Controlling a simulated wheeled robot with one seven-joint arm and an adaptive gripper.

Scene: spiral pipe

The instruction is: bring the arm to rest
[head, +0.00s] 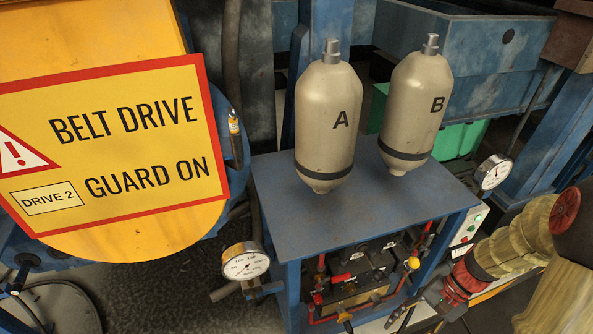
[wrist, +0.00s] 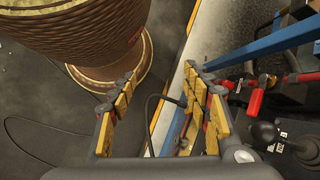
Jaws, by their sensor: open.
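My arm (head: 510,245), with yellowish ribbed covers and red joint caps, comes in from the right edge of the head view and reaches down and left. My gripper (head: 413,318) is low in that view, in front of the blue stand's lower right side, partly cut by the bottom edge. In the wrist view my gripper (wrist: 163,88) has its two yellow-padded fingers spread apart. Nothing is held between them; a dark cable and a pale floor edge show beyond the gap.
A blue stand (head: 365,190) carries tanks A (head: 326,120) and B (head: 413,108); valves and red pipes sit under its top. A gauge (head: 494,172) is close to my arm. A brown ribbed round body (wrist: 80,30) fills the upper left wrist view. Valve parts (wrist: 280,100) lie right of the fingers.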

